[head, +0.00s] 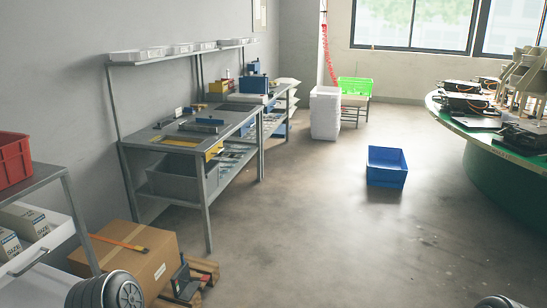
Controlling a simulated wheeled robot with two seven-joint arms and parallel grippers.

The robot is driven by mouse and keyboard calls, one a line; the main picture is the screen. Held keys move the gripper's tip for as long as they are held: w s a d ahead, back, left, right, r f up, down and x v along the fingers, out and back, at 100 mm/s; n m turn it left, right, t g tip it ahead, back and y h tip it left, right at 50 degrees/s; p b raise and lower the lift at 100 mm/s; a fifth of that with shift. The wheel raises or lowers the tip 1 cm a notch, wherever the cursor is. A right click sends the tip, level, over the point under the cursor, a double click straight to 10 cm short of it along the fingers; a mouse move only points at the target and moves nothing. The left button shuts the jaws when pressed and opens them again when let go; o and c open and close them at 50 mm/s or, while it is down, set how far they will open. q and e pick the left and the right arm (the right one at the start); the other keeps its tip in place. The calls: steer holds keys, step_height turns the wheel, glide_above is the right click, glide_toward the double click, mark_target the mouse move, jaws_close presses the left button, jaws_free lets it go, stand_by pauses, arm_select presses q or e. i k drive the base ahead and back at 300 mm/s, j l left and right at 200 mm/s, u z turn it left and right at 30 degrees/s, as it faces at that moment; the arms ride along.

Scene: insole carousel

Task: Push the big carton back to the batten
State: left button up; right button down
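I cannot tell which piece of wood is the batten. Rounded grey parts of my arms show at the bottom edge, one covering part of the carton's front. Neither of my grippers can be made out.
A rack with a red crate (14,160) and white boxes stands at the left edge. A workbench (190,140) runs along the left wall. A blue bin (387,167) sits on the open floor. A round green table (500,165) is at right.

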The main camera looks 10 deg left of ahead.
mark_target(153, 269)
steer(key=i+l+u, duration=0.15)
steer(key=i, duration=0.55)
steer(key=i+l+u, duration=0.2)
steer(key=i, duration=0.5)
steer(key=i+u, duration=0.25)
steer(key=u, duration=0.2)
steer(key=i+u, duration=0.25)
steer(key=u, duration=0.15)
steer(key=i+u, duration=0.2)
steer(key=u, duration=0.25)
steer(key=i+l+u, duration=0.2)
steer(key=u, duration=0.2)
steer(key=i+l+u, duration=0.2)
steer(key=u, duration=0.25)
steer(key=i+l+u, duration=0.55)
steer(key=l+u, duration=0.2)
